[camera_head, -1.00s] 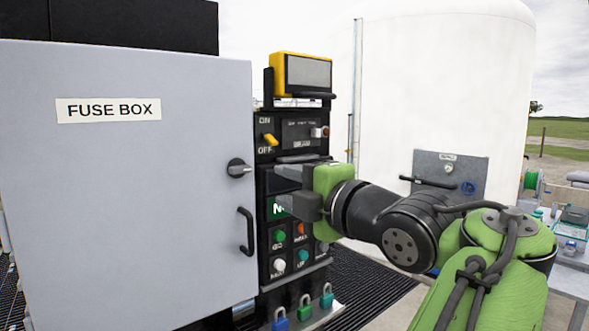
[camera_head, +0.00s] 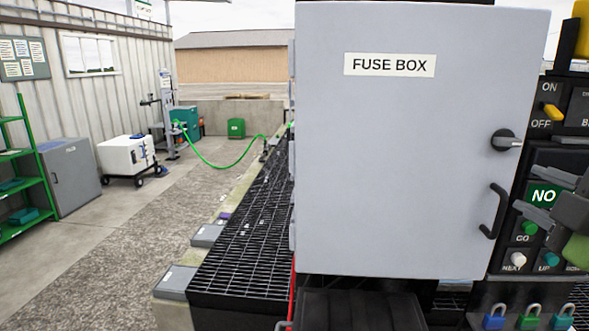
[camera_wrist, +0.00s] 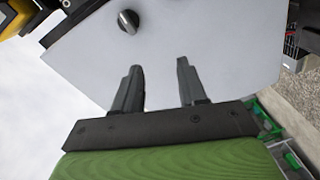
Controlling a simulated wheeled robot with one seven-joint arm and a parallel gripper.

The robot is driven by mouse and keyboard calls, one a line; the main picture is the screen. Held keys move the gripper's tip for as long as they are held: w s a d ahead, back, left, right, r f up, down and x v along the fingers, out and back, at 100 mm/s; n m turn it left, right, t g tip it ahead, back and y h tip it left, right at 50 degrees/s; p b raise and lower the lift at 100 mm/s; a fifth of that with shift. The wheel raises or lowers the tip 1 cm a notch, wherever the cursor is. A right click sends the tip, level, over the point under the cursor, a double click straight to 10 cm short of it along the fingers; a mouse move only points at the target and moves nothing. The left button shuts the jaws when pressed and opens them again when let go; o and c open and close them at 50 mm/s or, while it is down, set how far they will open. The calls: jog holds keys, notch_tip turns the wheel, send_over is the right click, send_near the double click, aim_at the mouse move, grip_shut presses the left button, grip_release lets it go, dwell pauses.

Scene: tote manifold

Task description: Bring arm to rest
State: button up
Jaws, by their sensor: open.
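My gripper (camera_head: 550,203) is at the right edge of the head view, in front of the control panel (camera_head: 562,160), with most of my arm out of frame. In the wrist view its two fingers (camera_wrist: 158,88) stand apart with nothing between them. Beyond the fingers is the pale grey fuse box door (camera_wrist: 190,50) with its round black knob (camera_wrist: 128,22). In the head view the fuse box (camera_head: 400,150) is closed, with a knob and a black handle (camera_head: 495,212) on its right side. I cannot tell whether the fingers touch anything.
Padlocks (camera_head: 530,318) hang below the panel. A black grating walkway (camera_head: 245,255) runs left of the fuse box. Green shelves (camera_head: 25,180), a grey cabinet (camera_head: 68,175) and a white wheeled box (camera_head: 127,157) stand along the left wall. The gravel ground between is open.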

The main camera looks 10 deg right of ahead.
jog(key=w+a+f+m+g+y, duration=0.2)
jog(key=a+f+m, duration=0.1)
jog(key=a+f, duration=0.45)
jog(key=w+a+f+m+g+y, duration=0.2)
jog(key=a+f+m+g+y, duration=0.1)
jog(key=a+f, duration=0.5)
jog(key=s+a+f+m+g, duration=0.5)
jog(key=s+a+f, duration=0.2)
jog(key=s+f, duration=0.4)
notch_tip(320, 180, down, 2)
jog(key=shift+a+f+m+g+h, duration=0.1)
jog(key=shift+a+m+g+h, duration=0.25)
jog(key=shift+m+g+h, duration=0.05)
